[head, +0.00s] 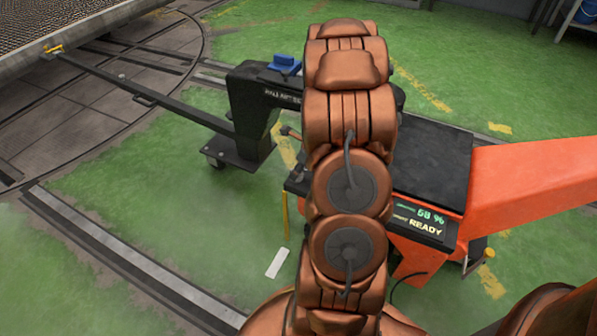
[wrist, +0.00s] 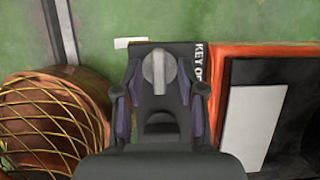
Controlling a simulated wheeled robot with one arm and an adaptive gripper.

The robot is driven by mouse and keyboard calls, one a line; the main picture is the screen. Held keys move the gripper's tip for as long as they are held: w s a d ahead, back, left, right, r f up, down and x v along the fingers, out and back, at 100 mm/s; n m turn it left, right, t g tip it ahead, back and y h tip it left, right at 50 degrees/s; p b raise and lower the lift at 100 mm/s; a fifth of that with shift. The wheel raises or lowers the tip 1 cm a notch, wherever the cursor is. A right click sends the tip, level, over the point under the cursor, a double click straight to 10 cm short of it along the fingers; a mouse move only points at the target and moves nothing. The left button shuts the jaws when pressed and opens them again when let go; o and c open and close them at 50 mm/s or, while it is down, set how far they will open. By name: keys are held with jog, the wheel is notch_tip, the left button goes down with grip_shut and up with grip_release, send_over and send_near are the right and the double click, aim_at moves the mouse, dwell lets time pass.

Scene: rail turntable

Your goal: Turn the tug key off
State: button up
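The tug key (wrist: 158,72) is a light grey knob with a raised ridge, on a dark panel in the upper middle of the wrist view. The ridge looks roughly in line with the picture's vertical. White lettering starting "KEY O" (wrist: 199,62) runs beside it, partly cut off. My gripper (wrist: 159,75) is open, with one finger on each side of the key and a small gap showing on both sides. Its depth relative to the key is unclear. In the head view my arm hides the gripper and key. The orange tug (head: 535,180) shows a display (head: 420,222) reading "68 %" and "READY".
A black wheeled hitch unit (head: 245,110) with a blue block (head: 285,65) stands left of my arm, joined to a long bar (head: 150,95) toward the turntable. A rail (head: 130,255) crosses the green floor. An orange-edged housing (wrist: 270,52) lies close right of my gripper.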

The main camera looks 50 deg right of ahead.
jog(key=shift+f, duration=0.1)
grip_shut()
dwell(0.3)
